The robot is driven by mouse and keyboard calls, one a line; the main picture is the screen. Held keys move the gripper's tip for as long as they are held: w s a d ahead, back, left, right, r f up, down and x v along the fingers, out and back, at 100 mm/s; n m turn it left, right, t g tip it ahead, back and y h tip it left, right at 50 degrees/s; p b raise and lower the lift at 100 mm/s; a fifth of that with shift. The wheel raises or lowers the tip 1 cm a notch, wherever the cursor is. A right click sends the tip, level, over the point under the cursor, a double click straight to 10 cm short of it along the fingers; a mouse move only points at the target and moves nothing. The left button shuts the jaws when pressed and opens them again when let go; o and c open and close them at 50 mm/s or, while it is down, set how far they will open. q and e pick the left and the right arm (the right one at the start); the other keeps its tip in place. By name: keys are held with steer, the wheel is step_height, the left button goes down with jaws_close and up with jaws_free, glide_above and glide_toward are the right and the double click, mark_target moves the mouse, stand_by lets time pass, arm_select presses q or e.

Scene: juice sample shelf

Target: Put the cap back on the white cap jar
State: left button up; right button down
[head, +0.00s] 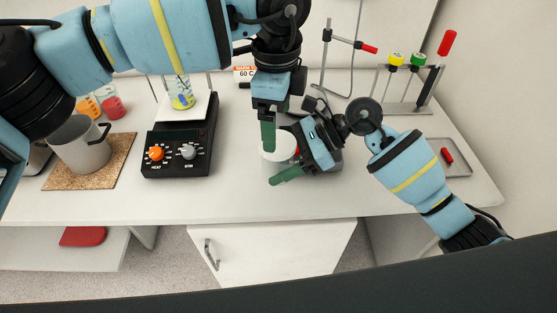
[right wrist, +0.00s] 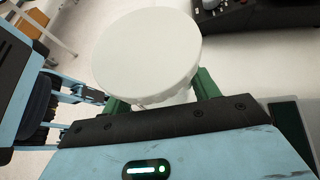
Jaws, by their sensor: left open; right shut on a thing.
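A white round cap (right wrist: 147,52) fills the upper middle of the right wrist view, top face toward the camera. A paler part of the white cap jar (right wrist: 184,97) shows just below its rim; I cannot tell how tightly the cap sits. In the head view the white jar (head: 280,146) is partly hidden by my grippers. My right gripper (head: 281,164) comes from the right, low at the jar, and is shut on it, its green fingers on either side below the cap. My left gripper (head: 274,130) points down from above, open, one green finger in front of the jar's upper part.
A hot plate (head: 180,150) with knobs stands left of the jar. Further left, a grey mug (head: 80,148) stands on a cork mat (head: 115,170). A rack (head: 408,106) with coloured caps is at the back right, a grey tray (head: 430,158) below it. The front counter strip is clear.

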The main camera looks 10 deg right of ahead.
mark_target(278, 160)
arm_select(q)
steer(key=shift+r+m, duration=0.6)
steer(key=shift+r, duration=1.15)
steer(key=shift+f, duration=4.05)
steer(key=c, duration=1.1)
steer(key=o, duration=1.1)
